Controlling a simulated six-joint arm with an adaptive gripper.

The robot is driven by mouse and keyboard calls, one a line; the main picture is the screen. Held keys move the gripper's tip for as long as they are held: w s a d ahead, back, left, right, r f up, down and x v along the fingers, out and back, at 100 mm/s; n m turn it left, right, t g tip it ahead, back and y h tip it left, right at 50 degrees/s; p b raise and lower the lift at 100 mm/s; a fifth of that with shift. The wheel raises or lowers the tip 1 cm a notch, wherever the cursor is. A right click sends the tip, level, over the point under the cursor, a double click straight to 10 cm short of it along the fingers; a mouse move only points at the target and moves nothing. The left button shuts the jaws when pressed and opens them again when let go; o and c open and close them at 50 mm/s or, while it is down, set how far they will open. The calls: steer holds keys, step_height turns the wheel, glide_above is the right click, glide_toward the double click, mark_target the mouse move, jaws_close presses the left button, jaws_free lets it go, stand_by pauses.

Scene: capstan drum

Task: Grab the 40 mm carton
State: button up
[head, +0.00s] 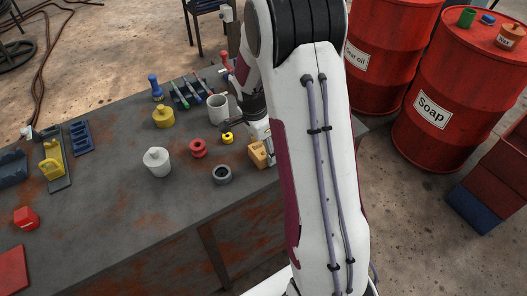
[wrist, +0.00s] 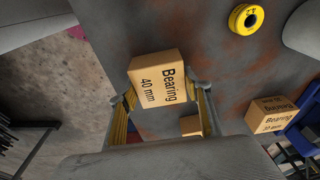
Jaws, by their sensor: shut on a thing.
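The 40 mm carton (wrist: 158,80) is a tan box printed "Bearing 40 mm". In the wrist view it sits between the two yellow-padded fingers of my gripper (wrist: 166,96), which is shut on it. In the head view my gripper (head: 262,137) is partly hidden by my arm at the table's right side. A tan carton (head: 257,155) shows right below it there, its label too small to read.
A yellow ring (head: 227,138), a red spool (head: 198,148), a grey ring (head: 222,174) and a white cup (head: 217,109) stand left of my gripper on the grey table (head: 110,215). A white jar (head: 157,162) is farther left. Red drums (head: 455,100) stand beyond the table's right side.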

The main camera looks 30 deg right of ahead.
steer(key=shift+r, duration=0.1)
steer(key=shift+r, duration=4.9)
steer(key=shift+d, duration=0.1)
